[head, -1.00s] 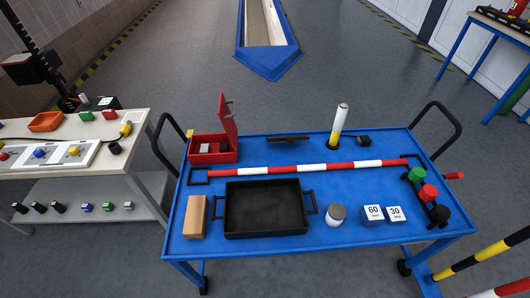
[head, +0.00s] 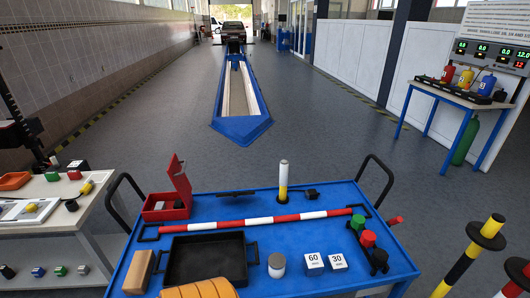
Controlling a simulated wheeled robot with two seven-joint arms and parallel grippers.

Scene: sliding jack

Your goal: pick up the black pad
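Two black things lie at the back of the blue trolley top in the head view, and I cannot tell for sure which is the pad. One is a thin, flat, wide black piece (head: 237,193) behind the red and white bar. The other is a small black block (head: 312,193) to the right of the white and yellow cylinder. Both lie free, with no gripper near them. Neither of my grippers shows in the view.
The blue trolley (head: 300,262) also carries a red open box (head: 167,206), a black tray (head: 206,259), the red and white bar (head: 258,221) and the upright cylinder (head: 283,180). A yellow-orange ribbed thing (head: 200,289) shows at the bottom edge. A workbench stands left.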

